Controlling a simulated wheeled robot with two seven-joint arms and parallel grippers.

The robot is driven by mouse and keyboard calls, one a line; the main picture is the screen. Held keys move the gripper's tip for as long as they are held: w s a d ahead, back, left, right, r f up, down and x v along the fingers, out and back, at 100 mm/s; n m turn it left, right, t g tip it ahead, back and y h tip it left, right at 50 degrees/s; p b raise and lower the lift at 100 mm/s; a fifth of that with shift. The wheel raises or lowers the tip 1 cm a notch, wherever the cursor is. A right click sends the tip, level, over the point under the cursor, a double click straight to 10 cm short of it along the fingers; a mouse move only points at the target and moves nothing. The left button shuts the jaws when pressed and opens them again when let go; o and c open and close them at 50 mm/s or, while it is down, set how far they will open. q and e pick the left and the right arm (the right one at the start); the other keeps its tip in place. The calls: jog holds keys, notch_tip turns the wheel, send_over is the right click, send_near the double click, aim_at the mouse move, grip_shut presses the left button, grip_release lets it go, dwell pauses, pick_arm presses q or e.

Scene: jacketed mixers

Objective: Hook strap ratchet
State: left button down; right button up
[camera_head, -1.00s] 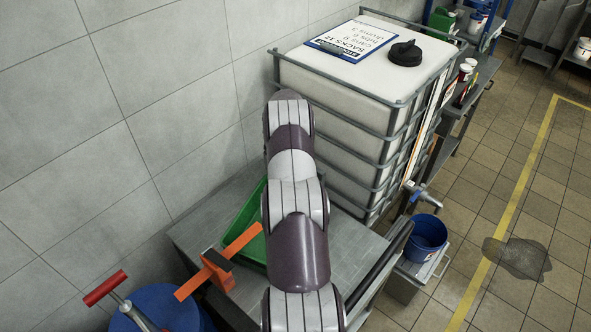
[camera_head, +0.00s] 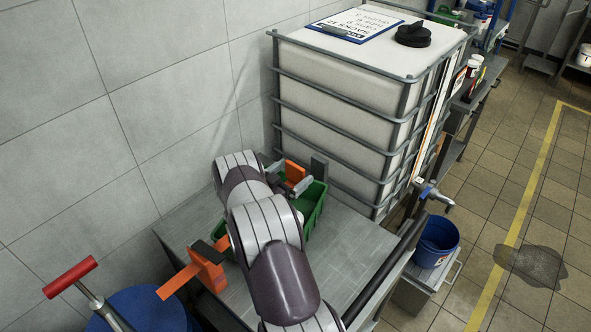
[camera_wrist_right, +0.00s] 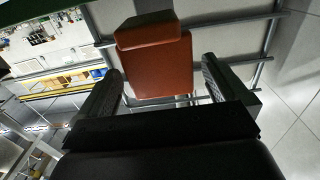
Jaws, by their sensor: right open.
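An orange block (camera_head: 295,172), which may be the strap ratchet, shows at the green tray (camera_head: 311,212) on the metal bench. In the right wrist view the orange block (camera_wrist_right: 156,62) has a narrower upper part. My right gripper (camera_head: 288,180) is at the tray, partly hidden by my own arm. Its jaws (camera_wrist_right: 163,82) are open, one on each side of the block, with gaps visible at both sides. I cannot tell whether the block rests in the tray. No strap or hook is clearly visible. My left gripper is out of view.
A white caged tank (camera_head: 335,105) stands behind the bench (camera_head: 345,260). A blue drum (camera_head: 145,310) and red handle (camera_head: 70,277) are lower left. A blue bucket (camera_head: 438,240) is right.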

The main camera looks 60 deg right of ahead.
jog(key=shift+s+d, duration=0.1)
jog(key=shift+d, duration=0.8)
jog(key=shift+c, duration=0.7)
jog(key=c, duration=1.3)
jog(key=shift+d+f+b, duration=0.2)
jog(key=shift+b, duration=0.1)
jog(key=d+b, duration=0.2)
jog(key=d, duration=0.1)
jog(key=d+b, duration=0.3)
jog(key=s+d+b, duration=0.1)
jog(key=d+b, duration=0.1)
jog(key=d, duration=0.1)
jog(key=shift+d+r, duration=0.25)
jog(key=shift+d, duration=0.1)
jog(key=o, duration=1.4)
jog(key=shift+o, duration=0.2)
jog(key=a, duration=0.4)
jog(key=w+a+b, duration=0.1)
jog(key=a, duration=0.2)
jog(key=a+b, duration=0.1)
jog(key=a, duration=0.3)
jog(key=shift+w+a+f, duration=0.1)
jog(key=shift+w+a, duration=0.05)
jog(key=shift+a, duration=0.65)
